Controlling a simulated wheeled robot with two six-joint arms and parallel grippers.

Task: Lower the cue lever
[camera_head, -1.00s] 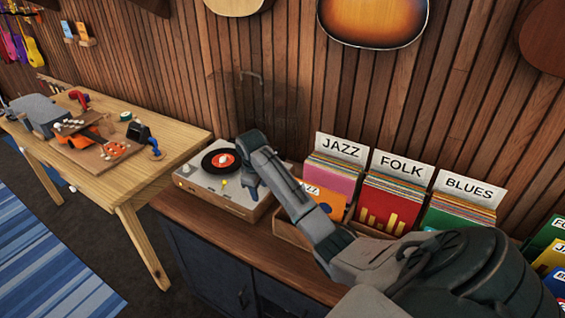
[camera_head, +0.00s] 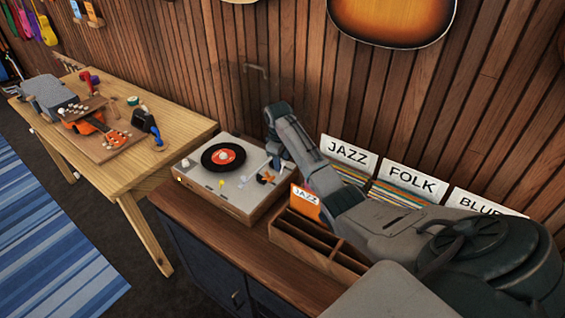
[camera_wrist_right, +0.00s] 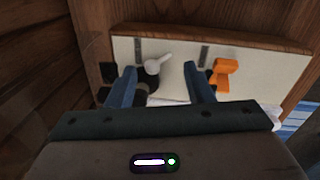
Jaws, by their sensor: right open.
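The record player (camera_head: 237,201) stands on the wooden cabinet with a black record (camera_head: 223,156) on its platter. My right gripper (camera_head: 275,162) is over its right rear corner. In the right wrist view my gripper (camera_wrist_right: 162,84) is open and empty. A small pale lever (camera_wrist_right: 158,62) on a dark round base shows between and just beyond its fingertips; I cannot tell if they touch. An orange piece (camera_wrist_right: 225,72) lies on the deck to the right, outside the fingers, and also shows in the head view (camera_head: 266,179). My left gripper is not in view.
A slatted wall (camera_head: 290,65) rises behind. A wooden workbench (camera_head: 180,128) with tools is at left.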

